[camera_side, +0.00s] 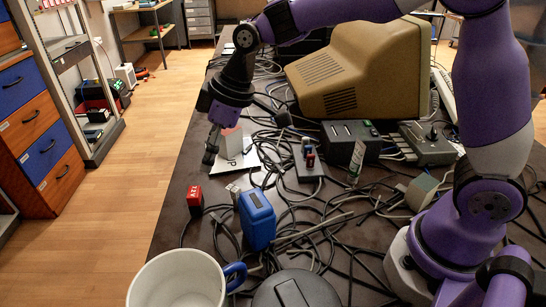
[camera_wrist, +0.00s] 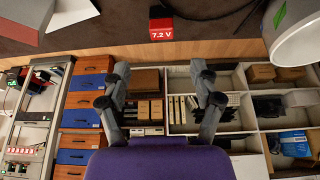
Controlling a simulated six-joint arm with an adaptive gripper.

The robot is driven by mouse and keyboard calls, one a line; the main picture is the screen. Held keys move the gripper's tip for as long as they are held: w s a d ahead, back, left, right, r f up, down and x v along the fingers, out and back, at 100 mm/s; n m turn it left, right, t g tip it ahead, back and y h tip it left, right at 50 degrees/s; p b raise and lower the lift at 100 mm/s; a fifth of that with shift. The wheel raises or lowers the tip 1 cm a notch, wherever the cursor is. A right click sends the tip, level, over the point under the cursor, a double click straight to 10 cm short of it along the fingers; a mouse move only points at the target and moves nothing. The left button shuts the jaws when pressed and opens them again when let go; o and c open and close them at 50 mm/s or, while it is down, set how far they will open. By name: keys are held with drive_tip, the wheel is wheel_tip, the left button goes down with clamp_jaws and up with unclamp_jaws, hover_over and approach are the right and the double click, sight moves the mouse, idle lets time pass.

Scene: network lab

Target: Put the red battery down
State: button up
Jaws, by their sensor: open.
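The red battery (camera_side: 195,195), with a red cap and a dark lower body, stands upright on the dark table near its left edge in the side view. In the wrist view its red end (camera_wrist: 161,28), marked 7.2 V, shows at the top centre. My gripper (camera_side: 211,150) is above the table's left edge, behind the battery and apart from it. In the wrist view my gripper (camera_wrist: 160,88) has its fingers spread with nothing between them. A block with a pinkish top (camera_side: 231,141) is on a white sheet (camera_side: 246,155) close to my gripper; touching cannot be told.
Tangled black cables (camera_side: 320,215) cover the table's middle. A beige monitor (camera_side: 355,75) stands behind. The table's left strip is fairly clear.

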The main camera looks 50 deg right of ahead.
drive_tip(key=s+d+r+m+t+h, duration=0.1)
drive_tip(key=s+d+r+m, duration=0.1)
drive_tip(key=s+d+m, duration=0.2)
drive_tip(key=s+d+r+m+t+h, duration=0.1)
drive_tip(key=s+d+m, duration=0.3)
drive_tip(key=s+d, duration=0.4)
drive_tip(key=s+r+h, duration=0.1)
drive_tip(key=s, duration=0.4)
drive_tip(key=shift+s+r+m, duration=0.2)
drive_tip(key=shift+r+m, duration=0.1)
drive_tip(key=shift+r, duration=0.05)
